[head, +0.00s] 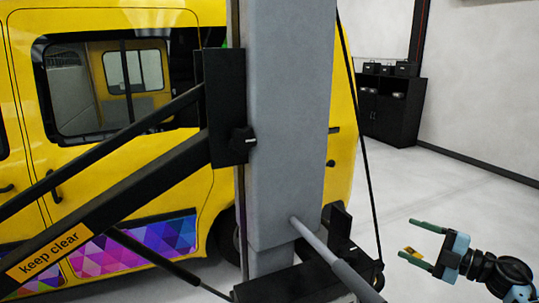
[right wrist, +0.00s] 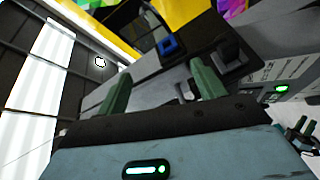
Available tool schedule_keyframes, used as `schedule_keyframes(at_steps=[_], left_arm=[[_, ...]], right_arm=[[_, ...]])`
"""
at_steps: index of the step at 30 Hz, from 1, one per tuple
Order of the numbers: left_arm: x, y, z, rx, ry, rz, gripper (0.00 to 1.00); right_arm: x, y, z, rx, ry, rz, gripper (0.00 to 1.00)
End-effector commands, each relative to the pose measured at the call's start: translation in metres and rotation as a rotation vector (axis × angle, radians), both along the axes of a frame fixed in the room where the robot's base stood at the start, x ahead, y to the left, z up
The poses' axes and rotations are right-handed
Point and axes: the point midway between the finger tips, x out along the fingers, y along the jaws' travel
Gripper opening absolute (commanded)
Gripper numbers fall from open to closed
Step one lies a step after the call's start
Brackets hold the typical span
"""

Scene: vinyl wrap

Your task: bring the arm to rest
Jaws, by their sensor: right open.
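My right gripper (head: 407,238) is at the lower right of the head view, its two green fingers apart and pointing left. The right wrist view shows the same open gripper (right wrist: 160,70), with nothing held between its fingers. A small yellow and black patch shows between the fingers in the head view; I cannot tell what it belongs to.
A grey lift column (head: 288,120) with black sloping arms stands in front of a yellow van (head: 120,185). A black cabinet (head: 393,115) stands behind. Floor (head: 440,180) is clear at right.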

Motion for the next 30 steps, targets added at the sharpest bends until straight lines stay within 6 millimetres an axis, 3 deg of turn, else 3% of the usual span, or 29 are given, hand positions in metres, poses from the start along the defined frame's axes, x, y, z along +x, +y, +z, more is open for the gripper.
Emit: schedule_keyframes(at_steps=[4, 9, 15, 21, 23, 30], left_arm=[[0.0, 0.0, 0.0, 0.0, 0.0, 0.0, 0.36], [0.0, 0.0, 0.0, 0.0, 0.0, 0.0, 0.36], [0.0, 0.0, 0.0, 0.0, 0.0, 0.0, 0.36], [0.0, 0.0, 0.0, 0.001, 0.0, 0.001, 0.36], [0.0, 0.0, 0.0, 0.001, 0.0, 0.001, 0.36], [0.0, 0.0, 0.0, 0.001, 0.0, 0.001, 0.36]], right_arm=[[0.027, -0.039, 0.036, 0.168, -0.11, -0.245, 0.69], [0.048, -0.096, 0.051, 0.328, -0.124, -0.547, 0.69], [0.057, -0.155, 0.031, 0.447, -0.006, -0.856, 0.69], [0.055, -0.188, -0.006, 0.497, 0.18, -1.058, 0.69], [0.053, -0.193, -0.019, 0.504, 0.243, -1.104, 0.69], [0.023, -0.13, -0.11, 0.49, 0.39, -1.045, 0.69]])
